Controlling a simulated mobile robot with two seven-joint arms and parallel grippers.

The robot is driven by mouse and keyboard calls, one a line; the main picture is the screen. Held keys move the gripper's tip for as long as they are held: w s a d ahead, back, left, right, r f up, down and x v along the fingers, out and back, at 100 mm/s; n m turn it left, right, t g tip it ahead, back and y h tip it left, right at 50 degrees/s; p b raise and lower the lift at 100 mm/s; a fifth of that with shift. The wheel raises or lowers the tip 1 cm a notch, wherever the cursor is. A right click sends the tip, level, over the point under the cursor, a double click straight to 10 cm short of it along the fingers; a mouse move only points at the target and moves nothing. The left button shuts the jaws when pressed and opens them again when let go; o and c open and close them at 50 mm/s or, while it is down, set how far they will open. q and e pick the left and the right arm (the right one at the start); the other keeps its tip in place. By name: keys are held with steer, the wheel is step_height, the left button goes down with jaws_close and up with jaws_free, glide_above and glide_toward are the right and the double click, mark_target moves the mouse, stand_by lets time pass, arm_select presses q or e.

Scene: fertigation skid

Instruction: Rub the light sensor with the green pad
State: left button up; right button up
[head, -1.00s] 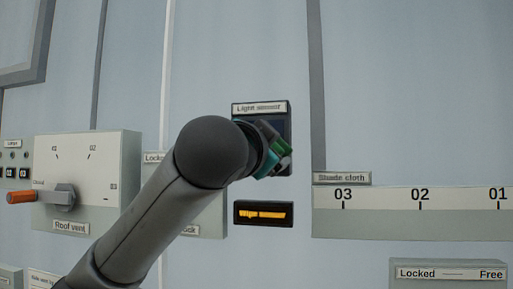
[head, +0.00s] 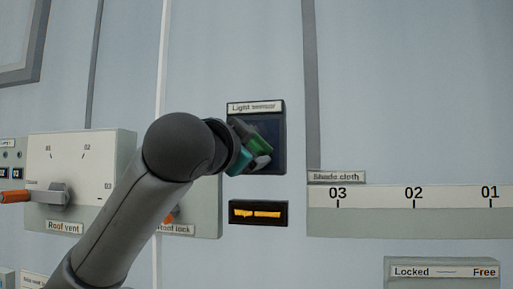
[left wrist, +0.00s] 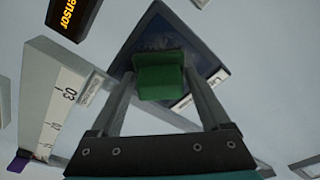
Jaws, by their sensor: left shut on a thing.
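The light sensor (head: 274,127) is a dark square panel on the wall, with a "Light sensor" label along its top. It also shows in the left wrist view (left wrist: 196,62), behind the fingers, with a greyish patch on its dark face. My left gripper (head: 256,160) is in front of its lower left part. It is shut on the green pad (head: 256,144), which sits between both fingertips in the left wrist view (left wrist: 160,77). I cannot tell whether the pad touches the sensor face. My right gripper is not in view.
A small display (head: 258,213) with orange text is below the sensor. The roof vent box (head: 108,160) with an orange-tipped handle is at left. A roof lock box (head: 206,205) is partly behind my arm. The shade cloth scale (head: 400,220) is at right.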

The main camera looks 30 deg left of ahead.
arm_select(q)
steer(key=shift+a+r, duration=0.7)
steer(key=shift+a, duration=1.3)
steer(key=shift+w+d+f+p, duration=0.1)
steer(key=shift+w+d+p, duration=0.05)
steer(key=shift+d, duration=1.2)
steer(key=shift+w+d+r+p, duration=0.1)
steer(key=shift+w+d+p, duration=0.1)
steer(key=shift+d, duration=1.15)
steer(key=shift+w+d+f+p, duration=0.1)
steer(key=shift+w+d, duration=0.05)
steer(key=shift+d, duration=1.2)
steer(key=s+a+b, duration=0.1)
steer(key=s+a, duration=0.1)
steer(key=a, duration=0.6)
steer(key=shift+s+d+b, duration=0.15)
steer(key=shift+s+d, duration=0.05)
steer(key=shift+s, duration=0.75)
steer(key=shift+s+d+b, duration=0.15)
steer(key=shift+s+d, duration=0.1)
steer(key=shift+s, duration=0.75)
steer(key=shift+s+d+b, duration=0.15)
steer(key=shift+s+d, duration=0.05)
steer(key=shift+s, duration=0.75)
steer(key=shift+s+d, duration=0.2)
steer(key=shift+s, duration=0.5)
steer(key=shift+s+d, duration=0.15)
steer(key=shift+s, duration=0.55)
